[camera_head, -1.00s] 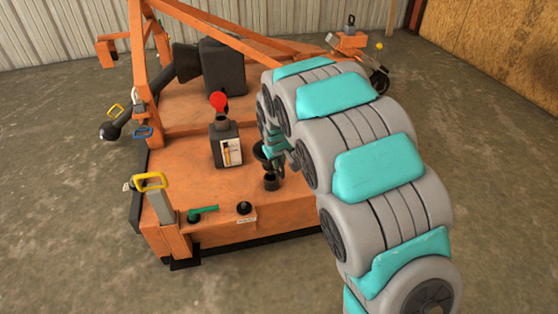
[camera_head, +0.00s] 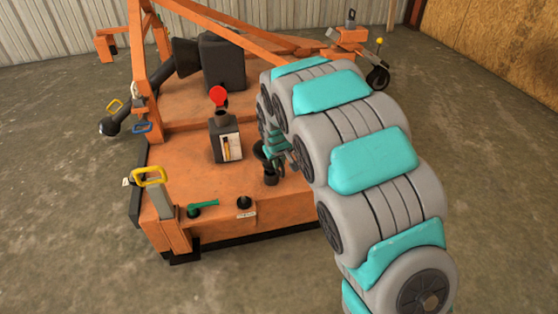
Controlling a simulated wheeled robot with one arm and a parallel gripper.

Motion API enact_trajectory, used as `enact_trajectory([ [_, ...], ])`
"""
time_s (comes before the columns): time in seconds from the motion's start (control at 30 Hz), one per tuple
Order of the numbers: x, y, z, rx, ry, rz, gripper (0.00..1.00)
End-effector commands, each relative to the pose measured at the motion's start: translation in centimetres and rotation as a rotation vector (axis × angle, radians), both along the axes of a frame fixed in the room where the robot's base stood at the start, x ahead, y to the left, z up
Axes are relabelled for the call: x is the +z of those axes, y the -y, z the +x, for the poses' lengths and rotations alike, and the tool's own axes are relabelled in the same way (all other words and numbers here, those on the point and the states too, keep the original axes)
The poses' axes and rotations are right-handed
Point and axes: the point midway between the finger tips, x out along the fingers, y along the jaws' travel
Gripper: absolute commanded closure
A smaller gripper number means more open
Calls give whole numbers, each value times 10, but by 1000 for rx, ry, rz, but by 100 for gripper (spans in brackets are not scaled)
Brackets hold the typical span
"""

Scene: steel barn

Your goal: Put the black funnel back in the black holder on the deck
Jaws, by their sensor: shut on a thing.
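The black funnel (camera_head: 260,151) shows in the head view over the orange deck (camera_head: 190,175), just right of the dark jug. Its wide mouth faces up, and part of it is hidden by my arm. My gripper (camera_head: 279,162) is shut on the funnel, with its dark fingers mostly hidden behind my arm.
A dark jug (camera_head: 218,140) with a red cap and a label stands close left of the funnel. A green-handled valve (camera_head: 204,207), a black knob (camera_head: 244,203) and a yellow-handled post (camera_head: 150,177) are at the front edge. Orange frame bars rise behind.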

Motion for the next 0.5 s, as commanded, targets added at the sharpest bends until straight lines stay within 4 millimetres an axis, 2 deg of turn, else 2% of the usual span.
enact_trajectory([
  [0.5,-14,0,0,0,-1,0,100],
])
